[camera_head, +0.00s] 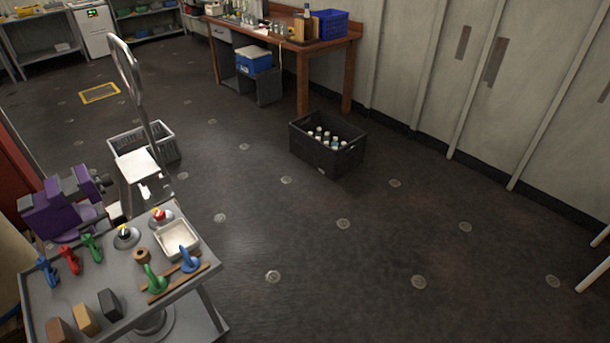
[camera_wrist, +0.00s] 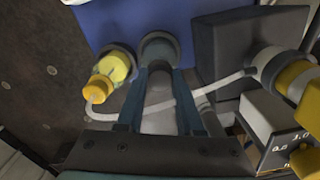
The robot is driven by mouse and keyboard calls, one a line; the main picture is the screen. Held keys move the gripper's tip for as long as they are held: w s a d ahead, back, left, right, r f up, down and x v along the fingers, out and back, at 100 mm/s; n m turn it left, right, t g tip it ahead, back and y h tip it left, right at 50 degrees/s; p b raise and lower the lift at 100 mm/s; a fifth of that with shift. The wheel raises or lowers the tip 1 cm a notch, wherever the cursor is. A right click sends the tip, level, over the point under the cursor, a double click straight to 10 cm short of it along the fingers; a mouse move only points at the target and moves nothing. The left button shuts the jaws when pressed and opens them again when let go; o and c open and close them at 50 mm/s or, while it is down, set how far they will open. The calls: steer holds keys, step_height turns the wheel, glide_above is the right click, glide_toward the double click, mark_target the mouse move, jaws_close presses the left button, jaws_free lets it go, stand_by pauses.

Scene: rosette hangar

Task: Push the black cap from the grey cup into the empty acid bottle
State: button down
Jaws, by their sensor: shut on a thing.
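My gripper (camera_wrist: 160,72) shows in the wrist view, with two dark blue-grey fingers reaching up from the bottom. It is shut on a grey round piece (camera_wrist: 158,48) at the fingertips; I cannot tell whether this is the black cap, and the fingers hide its sides. A pale grey cylinder shape shows between the fingers. I cannot make out the grey cup or the empty acid bottle for certain. In the head view several bottles (camera_head: 326,138) with pale tops stand in a black crate (camera_head: 340,164) on the floor. My gripper is not identifiable there.
In the wrist view a pale hose (camera_wrist: 212,92) crosses by the fingers, near a yellow fitting (camera_wrist: 112,68), a dark grey box (camera_wrist: 222,50) and a yellow part (camera_wrist: 297,82). In the head view a cluttered trolley (camera_head: 130,290) stands front left and a workbench (camera_head: 290,45) behind. Mid-floor is clear.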

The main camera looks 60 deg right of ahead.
jaws_free()
stand_by(0.5)
steer(key=shift+r, duration=0.15)
step_height(320, 180, up, 5)
steer(key=p, duration=0.5)
steer(key=shift+r+p, duration=0.15)
steer(key=shift+p, duration=0.2)
